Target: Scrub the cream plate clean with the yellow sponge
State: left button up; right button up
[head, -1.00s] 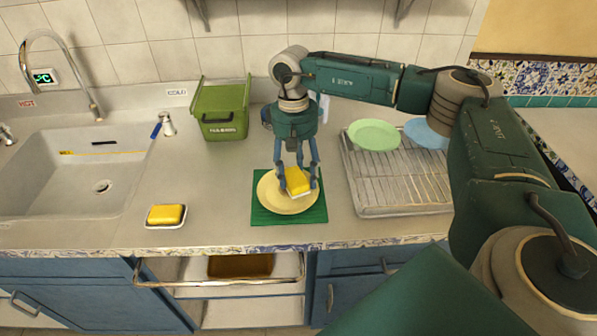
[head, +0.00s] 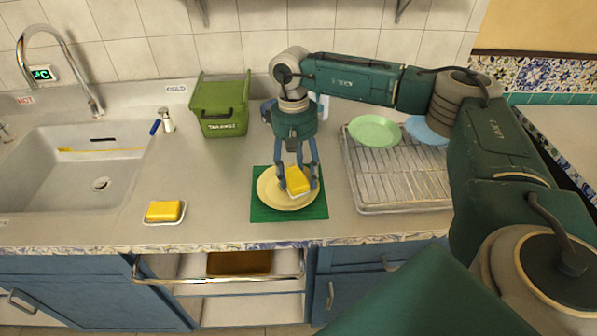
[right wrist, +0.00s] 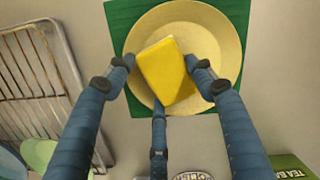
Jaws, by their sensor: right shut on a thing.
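The cream plate (head: 268,189) lies flat on a green mat (head: 260,214) on the counter. The yellow sponge (head: 299,180) is on the right part of the plate in the head view, slightly tilted. My right gripper (head: 297,187) points down over the plate, its fingers shut around the sponge. In the right wrist view the sponge (right wrist: 166,72) is between the fingers, with the cream plate (right wrist: 215,45) beneath it. Whether the sponge presses fully on the plate cannot be told. No marks are clear on the visible plate surface. My left gripper is not in view.
A metal rack (head: 400,200) with a green plate (head: 374,131) and a blue plate (head: 424,130) stands right. A yellow block on a white dish (head: 150,222), a green bin (head: 220,110) and a sink (head: 65,180) are left. A drawer (head: 215,283) is open below the counter.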

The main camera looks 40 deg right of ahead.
jog(key=shift+a+f, duration=0.1)
jog(key=shift+w+a, duration=0.45)
jog(key=shift+a, duration=0.25)
jog(key=shift+w+a, duration=0.45)
jog(key=shift+a, duration=0.25)
jog(key=shift+a+f+b, duration=0.1)
jog(key=shift+f+b, duration=0.1)
jog(key=shift+b, duration=0.3)
jog(key=shift+s+r, duration=0.1)
jog(key=shift+s+d, duration=0.3)
jog(key=shift+d, duration=0.5)
jog(key=shift+s+d+r, duration=0.1)
jog(key=shift+s+d, duration=0.45)
jog(key=shift+d, duration=0.25)
jog(key=shift+r+p, duration=1.95)
jog(key=shift+r, duration=1.05)
